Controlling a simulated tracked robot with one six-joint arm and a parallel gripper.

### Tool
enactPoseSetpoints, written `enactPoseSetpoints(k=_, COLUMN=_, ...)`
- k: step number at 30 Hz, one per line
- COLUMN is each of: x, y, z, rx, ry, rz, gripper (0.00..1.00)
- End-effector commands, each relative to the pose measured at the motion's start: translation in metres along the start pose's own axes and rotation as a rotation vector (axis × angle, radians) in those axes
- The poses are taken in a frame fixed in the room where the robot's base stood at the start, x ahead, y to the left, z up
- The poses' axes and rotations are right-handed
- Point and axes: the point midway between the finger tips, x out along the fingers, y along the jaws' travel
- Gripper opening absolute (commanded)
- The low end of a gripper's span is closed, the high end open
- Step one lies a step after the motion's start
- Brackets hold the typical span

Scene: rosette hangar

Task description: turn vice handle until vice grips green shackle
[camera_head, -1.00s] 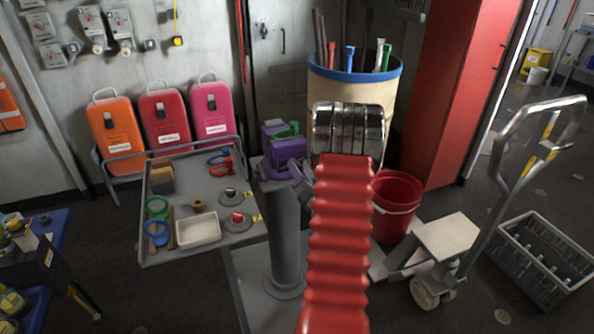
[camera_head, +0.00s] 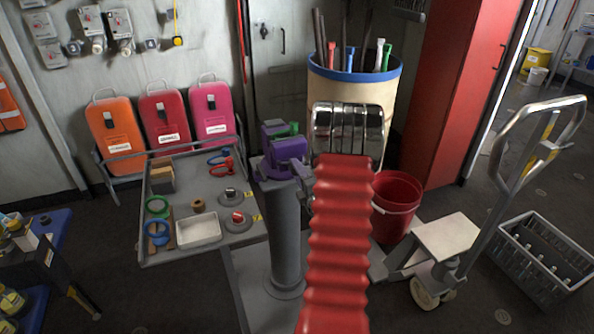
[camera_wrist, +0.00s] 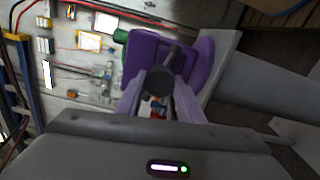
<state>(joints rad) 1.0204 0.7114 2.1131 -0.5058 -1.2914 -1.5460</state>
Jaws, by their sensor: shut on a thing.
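The purple vice (camera_head: 276,160) stands on a grey post at the centre of the head view and fills the upper middle of the wrist view (camera_wrist: 142,52). The green shackle (camera_head: 292,129) shows at the vice's top; a green bit (camera_wrist: 121,36) sticks out beside the purple body in the wrist view. I cannot tell whether the jaws touch it. The vice handle (camera_wrist: 158,82), with a dark round end, sits between the fingers of my gripper (camera_wrist: 160,92). My gripper is shut on it. In the head view my red arm largely hides the gripper.
A grey tray table (camera_head: 158,253) with shackles, a white dish (camera_head: 198,232) and small parts stands left of the vice. A red bucket (camera_head: 397,205), a tan barrel (camera_head: 335,88) and a pallet truck (camera_head: 445,240) are at right. Coloured cases (camera_head: 165,120) stand behind.

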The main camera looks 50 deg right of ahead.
Motion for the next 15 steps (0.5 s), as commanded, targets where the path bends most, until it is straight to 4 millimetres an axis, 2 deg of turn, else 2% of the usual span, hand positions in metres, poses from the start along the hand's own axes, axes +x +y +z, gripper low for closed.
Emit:
enactPoseSetpoints(k=5, x=-0.0001, y=-0.0005, z=-0.0004, rx=0.035, ry=0.001, rz=-0.001, gripper=0.00)
enactPoseSetpoints(k=15, x=0.0004, y=-0.0005, z=-0.0005, rx=0.293, ry=0.001, rz=-0.001, gripper=0.00)
